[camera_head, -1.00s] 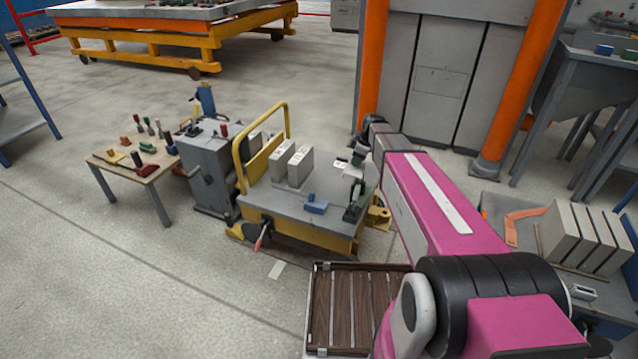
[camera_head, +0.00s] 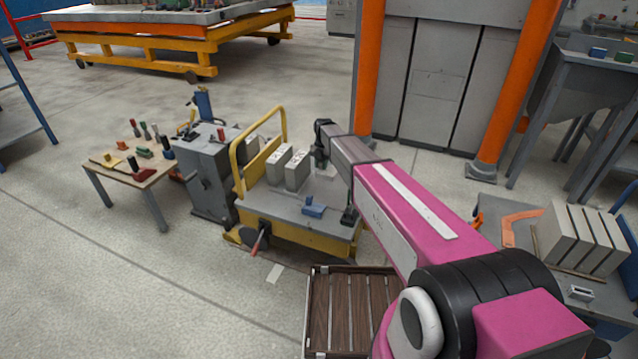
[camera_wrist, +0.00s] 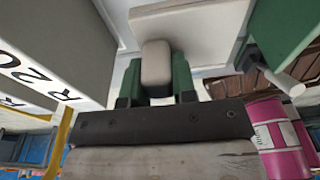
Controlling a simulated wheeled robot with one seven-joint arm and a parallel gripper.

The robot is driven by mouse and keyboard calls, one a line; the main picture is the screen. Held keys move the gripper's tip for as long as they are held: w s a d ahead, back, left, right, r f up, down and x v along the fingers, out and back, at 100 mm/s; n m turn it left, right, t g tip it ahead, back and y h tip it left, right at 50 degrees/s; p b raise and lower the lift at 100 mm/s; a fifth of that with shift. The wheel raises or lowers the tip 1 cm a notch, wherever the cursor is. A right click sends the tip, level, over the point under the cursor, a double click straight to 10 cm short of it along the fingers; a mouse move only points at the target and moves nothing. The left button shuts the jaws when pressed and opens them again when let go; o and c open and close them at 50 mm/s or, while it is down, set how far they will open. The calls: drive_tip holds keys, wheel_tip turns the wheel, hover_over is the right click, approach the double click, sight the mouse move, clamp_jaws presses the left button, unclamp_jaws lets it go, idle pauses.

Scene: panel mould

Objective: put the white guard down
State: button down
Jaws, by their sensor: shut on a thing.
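In the wrist view, the white guard (camera_wrist: 200,25) is a pale plate with a rounded grip piece. My gripper (camera_wrist: 157,75) has its green fingers on both sides of that piece and is shut on it. The guard's far edges are out of frame, and I cannot tell whether it touches anything below. In the head view, my arm reaches over the yellow trolley (camera_head: 285,230), with its end above the right part of the deck. The guard is too small and hidden to make out there.
Two grey blocks (camera_head: 297,170) stand on the trolley, left of my arm's end; a lettered grey block (camera_wrist: 50,50) is close in the wrist view. A green part (camera_wrist: 285,40) is close right. A blue clamp (camera_head: 314,207) lies on the deck front. A slatted crate (camera_head: 350,310) stands nearer.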

wheel_tip(320, 180, down, 8)
drive_tip(key=shift+f, duration=0.25)
drive_tip(key=c, duration=0.9)
unclamp_jaws()
drive_tip(key=shift+f, duration=0.1)
